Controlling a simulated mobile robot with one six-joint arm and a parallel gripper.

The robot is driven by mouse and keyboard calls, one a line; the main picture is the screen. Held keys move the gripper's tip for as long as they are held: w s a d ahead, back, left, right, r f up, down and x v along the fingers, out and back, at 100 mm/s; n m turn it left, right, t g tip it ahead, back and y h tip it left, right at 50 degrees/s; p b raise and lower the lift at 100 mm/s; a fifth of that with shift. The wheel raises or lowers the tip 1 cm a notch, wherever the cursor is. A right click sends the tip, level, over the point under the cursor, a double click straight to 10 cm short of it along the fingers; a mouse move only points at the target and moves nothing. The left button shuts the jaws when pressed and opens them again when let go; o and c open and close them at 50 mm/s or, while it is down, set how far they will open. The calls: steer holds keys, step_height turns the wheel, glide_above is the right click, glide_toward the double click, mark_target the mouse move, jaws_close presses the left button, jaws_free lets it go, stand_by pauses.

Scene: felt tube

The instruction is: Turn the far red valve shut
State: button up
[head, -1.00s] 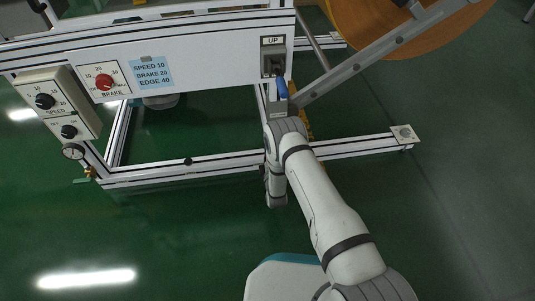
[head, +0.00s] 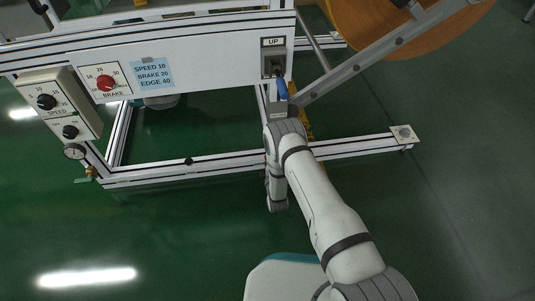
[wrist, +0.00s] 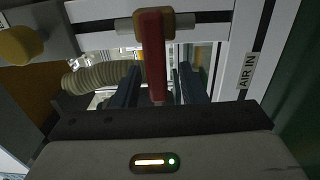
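The red valve handle (wrist: 153,50) shows large in the wrist view, a red lever on a pale horizontal pipe piece. It runs down the picture, along my pointing direction, between my two fingers. My gripper (wrist: 158,76) is open, with one dark finger on each side of the lever. Gaps show on both sides, so the fingers do not appear to touch it.
An AIR IN label (wrist: 247,70) is on the frame post at right. A corrugated hose (wrist: 95,78) and a yellow knob (wrist: 17,46) are at left. Open green floor (head: 190,240) lies in front.

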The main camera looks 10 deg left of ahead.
steer(key=p+v, duration=0.2)
steer(key=v, duration=0.4)
stand_by(0.4)
